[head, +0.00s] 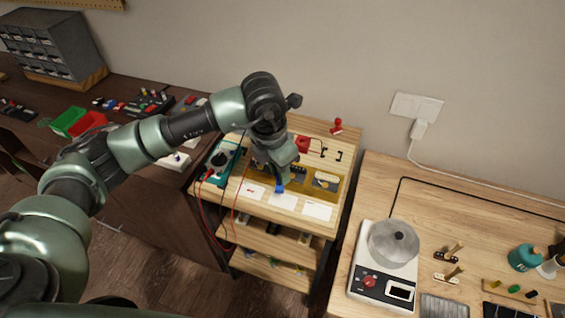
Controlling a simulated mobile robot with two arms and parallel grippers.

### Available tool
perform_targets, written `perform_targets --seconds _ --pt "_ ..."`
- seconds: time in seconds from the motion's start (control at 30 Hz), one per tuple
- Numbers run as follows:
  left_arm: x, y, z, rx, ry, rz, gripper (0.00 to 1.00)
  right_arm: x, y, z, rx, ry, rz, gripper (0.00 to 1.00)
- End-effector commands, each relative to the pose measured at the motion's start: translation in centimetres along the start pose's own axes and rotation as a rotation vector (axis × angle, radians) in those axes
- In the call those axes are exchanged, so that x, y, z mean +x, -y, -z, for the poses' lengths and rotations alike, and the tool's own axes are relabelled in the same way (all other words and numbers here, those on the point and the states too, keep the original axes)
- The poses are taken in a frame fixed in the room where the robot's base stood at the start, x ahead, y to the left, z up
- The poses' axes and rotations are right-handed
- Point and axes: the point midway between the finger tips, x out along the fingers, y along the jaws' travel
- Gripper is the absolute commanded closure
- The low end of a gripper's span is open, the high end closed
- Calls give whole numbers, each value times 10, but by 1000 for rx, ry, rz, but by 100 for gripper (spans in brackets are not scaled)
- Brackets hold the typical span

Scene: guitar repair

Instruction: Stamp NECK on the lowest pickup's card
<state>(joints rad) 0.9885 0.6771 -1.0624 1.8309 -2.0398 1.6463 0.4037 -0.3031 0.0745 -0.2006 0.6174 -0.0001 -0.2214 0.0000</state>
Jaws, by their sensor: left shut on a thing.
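My left gripper (281,176) is shut on a small blue thing, which looks like a stamp (280,188). It is at the upper edge of the middle white card (284,202); I cannot tell whether they touch. A left card (251,191) and a right card (317,211) lie on either side. Behind the cards is a yellow-brown tray (302,184) holding pickups; a pale one (326,180) shows at right, and my gripper partly hides the others. Card markings are too small to read. A red stamp (337,126) stands at the back right. My right gripper is out of view.
A teal meter (221,161) with red and dark leads stands at the bench's left edge. A right-hand table holds a white scale (370,282) and a round metal pot (394,243).

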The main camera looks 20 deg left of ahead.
Motion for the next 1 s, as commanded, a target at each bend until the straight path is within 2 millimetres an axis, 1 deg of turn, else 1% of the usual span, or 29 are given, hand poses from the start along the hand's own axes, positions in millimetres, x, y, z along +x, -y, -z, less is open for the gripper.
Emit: perform_targets --seconds 0.03,0.13,0.2,0.33,0.47,0.67,1.0 --pt "-2 2 -3 -101 -1 -13 100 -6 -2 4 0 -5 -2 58" --pt "-1 2 -6 -288 -1 -42 100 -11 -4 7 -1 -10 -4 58" --pt "0 1 -7 -388 -1 -59 100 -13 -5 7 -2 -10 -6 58" --pt "2 1 -8 -505 -1 -76 100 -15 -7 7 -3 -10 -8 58" --pt "5 0 -8 -544 -2 -82 100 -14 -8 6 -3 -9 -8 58" --pt "17 1 -6 -544 -3 -81 100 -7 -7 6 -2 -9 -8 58" --pt "52 0 0 -542 -3 -81 100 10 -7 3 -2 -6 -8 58"
